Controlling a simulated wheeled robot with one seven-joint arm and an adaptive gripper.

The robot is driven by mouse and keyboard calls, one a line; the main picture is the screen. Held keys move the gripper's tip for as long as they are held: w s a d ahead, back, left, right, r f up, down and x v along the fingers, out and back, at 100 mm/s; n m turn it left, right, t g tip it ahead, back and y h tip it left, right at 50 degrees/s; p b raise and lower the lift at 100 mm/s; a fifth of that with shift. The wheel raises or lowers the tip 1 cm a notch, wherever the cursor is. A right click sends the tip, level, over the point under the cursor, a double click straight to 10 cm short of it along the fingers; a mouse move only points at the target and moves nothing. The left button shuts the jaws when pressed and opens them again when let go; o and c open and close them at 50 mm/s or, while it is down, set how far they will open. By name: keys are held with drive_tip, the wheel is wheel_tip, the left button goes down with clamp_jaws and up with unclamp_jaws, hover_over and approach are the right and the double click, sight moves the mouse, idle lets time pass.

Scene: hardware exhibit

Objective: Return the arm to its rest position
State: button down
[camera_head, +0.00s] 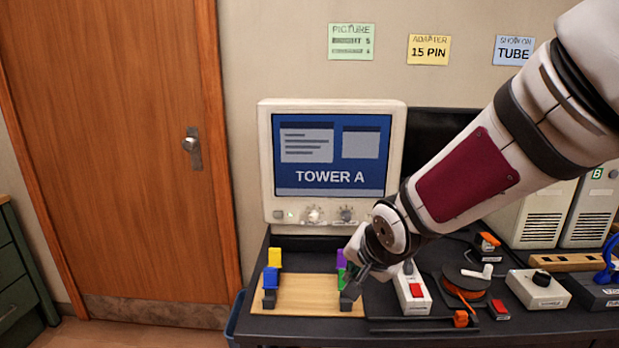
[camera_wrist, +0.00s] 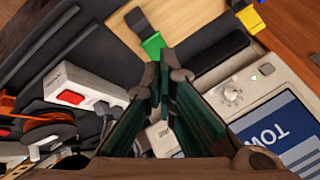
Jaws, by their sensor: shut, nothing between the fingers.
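My arm reaches in from the upper right in the head view. My gripper (camera_head: 352,284) is low over the right side of the wooden board (camera_head: 305,297), close to the green and purple pieces. In the wrist view my gripper (camera_wrist: 163,72) is shut, its fingertips together with nothing between them. The green piece (camera_wrist: 153,45) appears just beyond the fingertips; I cannot tell if they touch. In the head view the green piece (camera_head: 341,279) and purple piece (camera_head: 342,258) are partly hidden by the gripper.
A monitor (camera_head: 330,157) reading TOWER A stands behind the board. A white switch box (camera_head: 412,291), orange cable reel (camera_head: 466,282) and knob box (camera_head: 538,289) lie to the right under my arm. Space above the desk's left is open.

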drive_tip(key=s+d+r+n+g+h, duration=0.1)
drive_tip(key=s+d+r, duration=0.25)
drive_tip(key=s, duration=0.35)
drive_tip(key=s+d+r+n+g+h, duration=0.1)
drive_tip(key=s+d+r+n+h, duration=0.1)
drive_tip(key=s+d, duration=0.4)
drive_tip(key=s+n+g+y, duration=0.1)
drive_tip(key=s+n+g, duration=0.3)
drive_tip(key=s, duration=1.6)
wheel_tip(320, 180, up, 16)
drive_tip(key=d+t+p, duration=0.1)
drive_tip(key=t+p, duration=0.2)
drive_tip(key=p, duration=1)
drive_tip(key=shift+f, duration=0.2)
